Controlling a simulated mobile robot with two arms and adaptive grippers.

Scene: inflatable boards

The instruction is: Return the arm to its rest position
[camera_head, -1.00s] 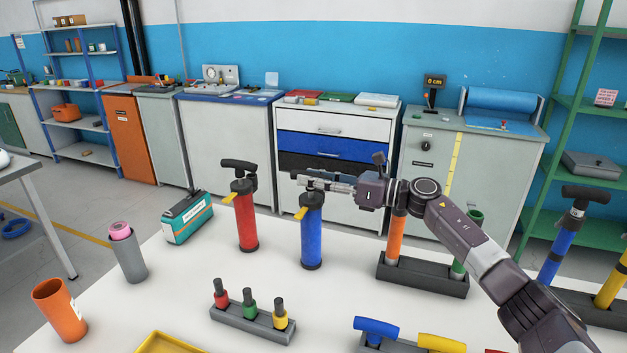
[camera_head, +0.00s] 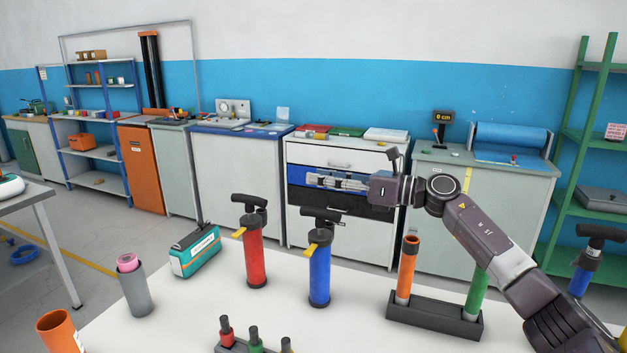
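My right arm comes in from the lower right, and its gripper (camera_head: 318,181) points left, in front of the blue drawer of a white cabinet in the picture. It is empty and above the blue pump (camera_head: 320,275), apart from its black handle. The small, edge-on fingers do not show whether they are open or shut. The blue pump stands upright on the white table (camera_head: 275,322), right of a red pump (camera_head: 253,258). My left gripper is not in view.
A black rack (camera_head: 430,315) holds an orange tube (camera_head: 407,270) and a green tube (camera_head: 476,293) below my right forearm. A teal box (camera_head: 195,251), a grey cup (camera_head: 134,290) and an orange cup (camera_head: 60,332) stand to the left. The white cabinet (camera_head: 345,234) is behind the table.

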